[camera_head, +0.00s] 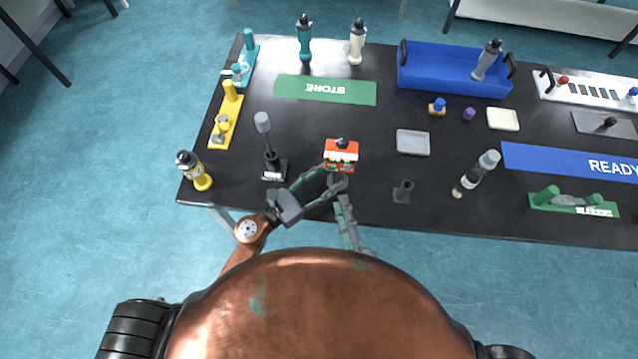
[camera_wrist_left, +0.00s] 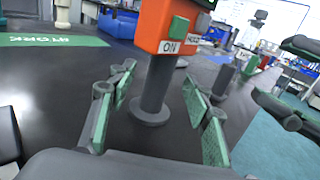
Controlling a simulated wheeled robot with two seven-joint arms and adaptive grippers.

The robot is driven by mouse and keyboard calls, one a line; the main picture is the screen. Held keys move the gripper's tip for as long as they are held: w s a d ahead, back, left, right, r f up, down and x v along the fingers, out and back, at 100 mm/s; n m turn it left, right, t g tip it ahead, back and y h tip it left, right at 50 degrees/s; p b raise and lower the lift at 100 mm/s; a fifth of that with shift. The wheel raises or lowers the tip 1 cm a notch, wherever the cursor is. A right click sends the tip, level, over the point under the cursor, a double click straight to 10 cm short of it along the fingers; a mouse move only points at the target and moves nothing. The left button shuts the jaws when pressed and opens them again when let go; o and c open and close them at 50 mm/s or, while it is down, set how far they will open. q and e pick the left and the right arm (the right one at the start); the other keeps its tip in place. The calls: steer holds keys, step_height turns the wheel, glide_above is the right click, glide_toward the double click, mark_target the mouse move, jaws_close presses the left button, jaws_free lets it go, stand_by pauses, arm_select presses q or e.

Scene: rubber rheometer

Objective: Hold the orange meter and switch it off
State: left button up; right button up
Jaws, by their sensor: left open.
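The orange meter (camera_head: 341,155) stands near the table's front edge, left of centre. In the left wrist view the meter (camera_wrist_left: 168,25) is an orange box on a dark grey post with a round foot (camera_wrist_left: 150,110). My left gripper (camera_head: 331,180) is open, also in the left wrist view (camera_wrist_left: 158,82), with fingers on either side of the post and below the box. I see no grip on it. My right gripper (camera_head: 346,218) is lower, at the table edge; its jaw opening is unclear.
A grey tray (camera_head: 413,142) and a small dark holder (camera_head: 403,192) are to the right. A green STORE mat (camera_head: 300,88) lies behind, with bare table before it.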

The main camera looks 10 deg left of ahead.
mark_target(334, 174)
arm_select(q)
steer(key=shift+x, duration=2.35)
steer(key=shift+c, duration=0.6)
jaws_close()
arm_select(e)
jaws_close()
